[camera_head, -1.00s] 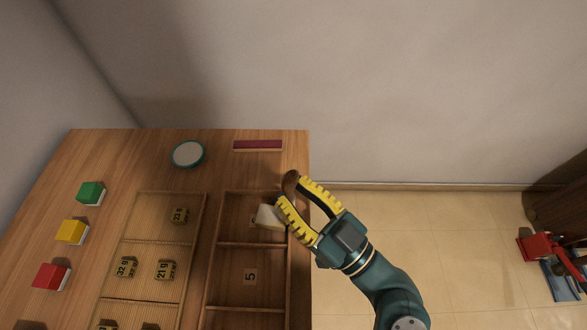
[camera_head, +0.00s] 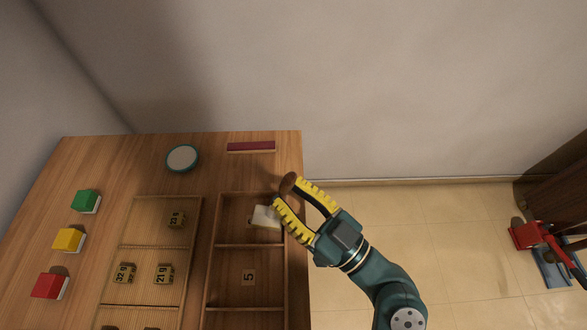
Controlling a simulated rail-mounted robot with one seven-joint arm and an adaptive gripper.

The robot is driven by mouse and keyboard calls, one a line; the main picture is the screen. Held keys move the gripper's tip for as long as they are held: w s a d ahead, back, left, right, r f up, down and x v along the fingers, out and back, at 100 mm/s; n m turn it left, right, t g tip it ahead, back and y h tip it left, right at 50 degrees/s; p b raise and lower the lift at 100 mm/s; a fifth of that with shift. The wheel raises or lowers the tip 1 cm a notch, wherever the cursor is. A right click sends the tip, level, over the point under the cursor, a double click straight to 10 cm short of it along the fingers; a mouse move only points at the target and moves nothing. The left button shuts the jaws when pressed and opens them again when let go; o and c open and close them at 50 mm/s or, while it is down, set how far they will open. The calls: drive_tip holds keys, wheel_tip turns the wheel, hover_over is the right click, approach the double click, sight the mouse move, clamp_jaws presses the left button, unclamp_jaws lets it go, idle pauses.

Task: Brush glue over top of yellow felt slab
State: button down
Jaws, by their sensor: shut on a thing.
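The yellow felt slab (camera_head: 69,239) is a yellow block on a pale base, at the left of the table between a green one and a red one. My gripper (camera_head: 287,191), with yellow ribbed fingers, is over the table's right edge. It is shut on what looks like a brush, with a brown rounded handle (camera_head: 288,183) at the fingertips and a pale, blocky head (camera_head: 265,216) over the tray's top compartment. The fingers hide part of it. A round teal-rimmed dish (camera_head: 182,157) with pale contents, possibly glue, stands at the back. My gripper is far right of the yellow slab.
A green slab (camera_head: 85,200) and a red slab (camera_head: 48,286) flank the yellow one. A ribbed tray (camera_head: 150,237) holds several numbered blocks. A wooden compartment tray (camera_head: 212,270) is under my gripper's left side. A dark red bar (camera_head: 251,147) lies at the back right.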

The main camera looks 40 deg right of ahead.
sight(292, 188)
wheel_tip(292, 188, up, 3)
drive_tip(key=shift+d+r+p, duration=0.1)
drive_tip(key=shift+d+p, duration=0.05)
drive_tip(key=shift+p, duration=0.25)
drive_tip(key=shift+r+p, duration=1.3)
drive_tip(key=shift+r, duration=1)
drive_tip(key=shift+a, duration=0.2)
